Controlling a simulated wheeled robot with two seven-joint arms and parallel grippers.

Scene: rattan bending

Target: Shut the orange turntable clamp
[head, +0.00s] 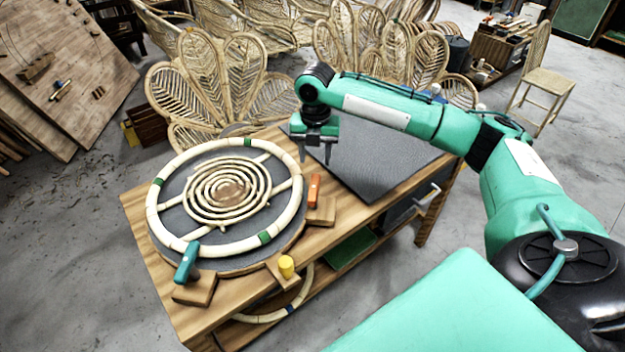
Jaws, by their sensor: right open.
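The orange clamp (314,190) sits on a wooden block at the right edge of the dark round turntable (176,222). Its handle looks roughly upright and is apart from the pale rattan ring (159,170) on the turntable. A rattan spiral (228,190) lies inside the ring. My right gripper (315,158) points down, open and empty, above and slightly behind the orange clamp, with its fingers apart from it. A teal clamp (187,262) stands on another block at the turntable's front left. My left gripper is out of view.
A yellow knob (286,266) stands on a block at the front of the wooden bench (140,212). A dark mat (375,160) covers the bench's right side and is bare. Rattan chairs (210,80) stand close behind the bench. Open floor lies to the left.

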